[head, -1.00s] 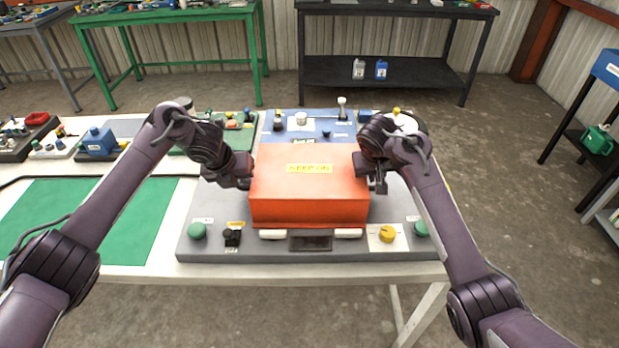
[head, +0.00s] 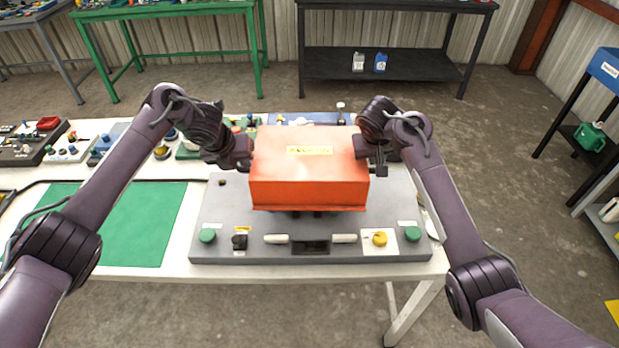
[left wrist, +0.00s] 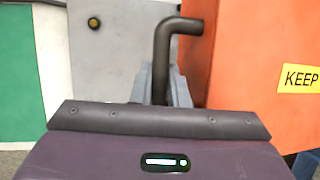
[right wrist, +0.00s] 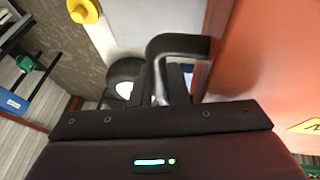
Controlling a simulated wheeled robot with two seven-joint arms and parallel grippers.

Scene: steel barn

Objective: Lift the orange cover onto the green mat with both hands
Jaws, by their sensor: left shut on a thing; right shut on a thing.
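The orange cover (head: 309,182) is a box with a yellow label on top, held level above the grey panel (head: 215,215) with a gap below its front edge. My left gripper (head: 244,153) is shut on the cover's left handle, a dark bent bar that shows in the left wrist view (left wrist: 163,55). My right gripper (head: 372,158) is shut on the right handle, which shows in the right wrist view (right wrist: 172,48). The green mat (head: 125,225) lies flat and bare on the white table, left of the panel.
The grey panel carries green knobs (head: 207,236), a yellow knob (head: 380,239) and white bars. Several small devices (head: 68,148) stand along the table's back left. A dark cable (head: 100,182) runs behind the mat.

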